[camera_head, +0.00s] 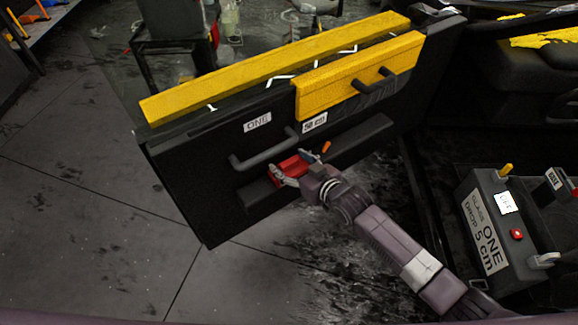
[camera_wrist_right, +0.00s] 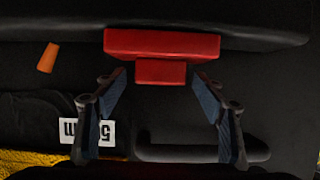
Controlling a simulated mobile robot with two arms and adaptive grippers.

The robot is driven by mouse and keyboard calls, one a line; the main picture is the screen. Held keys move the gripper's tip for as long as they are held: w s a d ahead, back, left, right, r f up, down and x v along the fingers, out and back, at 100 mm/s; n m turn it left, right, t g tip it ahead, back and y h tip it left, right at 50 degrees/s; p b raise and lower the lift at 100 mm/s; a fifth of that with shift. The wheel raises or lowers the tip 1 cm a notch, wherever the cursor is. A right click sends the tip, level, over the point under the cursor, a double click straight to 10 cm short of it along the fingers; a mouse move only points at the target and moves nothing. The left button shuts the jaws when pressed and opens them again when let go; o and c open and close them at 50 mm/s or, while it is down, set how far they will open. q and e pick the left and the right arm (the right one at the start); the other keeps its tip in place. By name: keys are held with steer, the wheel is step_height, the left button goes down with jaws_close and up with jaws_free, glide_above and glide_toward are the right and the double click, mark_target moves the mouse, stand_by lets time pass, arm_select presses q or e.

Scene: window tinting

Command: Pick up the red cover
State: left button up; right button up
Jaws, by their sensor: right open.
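The red cover (camera_head: 287,168) is on the lower part of the dark door panel, at a long black ledge below the black handle. In the right wrist view the red cover (camera_wrist_right: 162,44) is a wide bar with a smaller block on its near side. My right gripper (camera_head: 293,172) is at the red cover in the head view and hides part of it. In the right wrist view my right gripper (camera_wrist_right: 158,84) is open, with one finger on each side of the small block and visible gaps. I see nothing held. My left gripper is not in view.
The door panel (camera_head: 190,178) carries a black handle (camera_head: 262,153), yellow strips (camera_head: 270,68) along its top and a small orange piece (camera_head: 326,147). A black labelled box (camera_head: 484,225) stands at right. The floor at left is largely clear.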

steer(key=shift+w+a+f, duration=0.2)
steer(key=shift+w, duration=0.15)
steer(key=c, duration=1.3)
steer(key=shift+o, duration=0.2)
steer(key=shift+r, duration=0.15)
